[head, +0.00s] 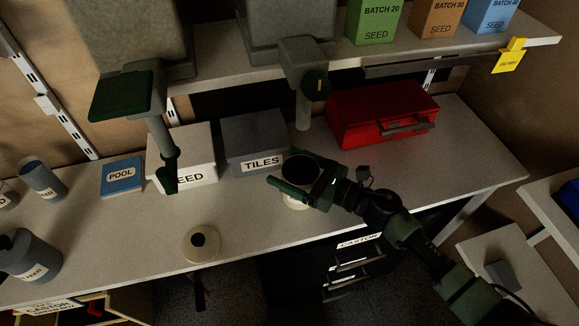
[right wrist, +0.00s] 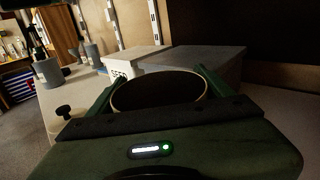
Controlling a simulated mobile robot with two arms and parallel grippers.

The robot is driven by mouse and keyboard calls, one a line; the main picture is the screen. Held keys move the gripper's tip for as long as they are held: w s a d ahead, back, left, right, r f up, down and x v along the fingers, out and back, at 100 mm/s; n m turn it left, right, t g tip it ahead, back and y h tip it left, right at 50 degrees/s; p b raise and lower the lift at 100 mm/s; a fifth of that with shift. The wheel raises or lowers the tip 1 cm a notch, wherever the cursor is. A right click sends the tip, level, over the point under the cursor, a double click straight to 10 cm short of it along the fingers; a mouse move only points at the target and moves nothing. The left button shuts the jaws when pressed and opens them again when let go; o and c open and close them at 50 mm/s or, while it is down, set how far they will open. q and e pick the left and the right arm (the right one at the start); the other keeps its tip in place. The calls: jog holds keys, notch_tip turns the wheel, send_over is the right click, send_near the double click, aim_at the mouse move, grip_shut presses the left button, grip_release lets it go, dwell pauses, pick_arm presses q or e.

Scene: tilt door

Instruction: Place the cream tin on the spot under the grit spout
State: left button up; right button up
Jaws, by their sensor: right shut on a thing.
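The cream tin (head: 296,204), open at the top with a dark inside, is between the fingers of my right gripper (head: 292,182). The right gripper is shut on it. In the right wrist view the tin's pale rim (right wrist: 160,108) shows upright between the green fingers. I cannot tell whether its base touches the bench. A grey spout (head: 303,112) with a dark round knob hangs above and behind the tin. Another spout (head: 160,140) with dark green parts hangs further left. No label shows which is the grit spout. The spot is not visible. My left gripper is not in view.
On the bench (head: 260,222), a white seed box (head: 185,140), a grey tiles box (head: 250,130) and a red case (head: 385,112) stand behind the tin. A cream round piece with a dark knob (head: 201,244) lies front left. Bench around it is clear.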

aim_at(313, 179)
jog(key=o, duration=1.8)
jog(key=shift+f, duration=0.1)
jog(key=shift+o, duration=1.1)
jog(key=shift+r, duration=0.2)
jog(key=shift+s+d+f, duration=0.15)
jog(key=shift+d, duration=0.15)
jog(key=b+v, duration=0.1)
jog(key=v, duration=0.4)
jog(key=shift+s+d, duration=0.1)
jog(key=shift+d, duration=0.15)
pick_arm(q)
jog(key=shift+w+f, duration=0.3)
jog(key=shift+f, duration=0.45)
pick_arm(e)
jog(key=shift+s+d, duration=0.35)
jog(key=shift+d, duration=0.25)
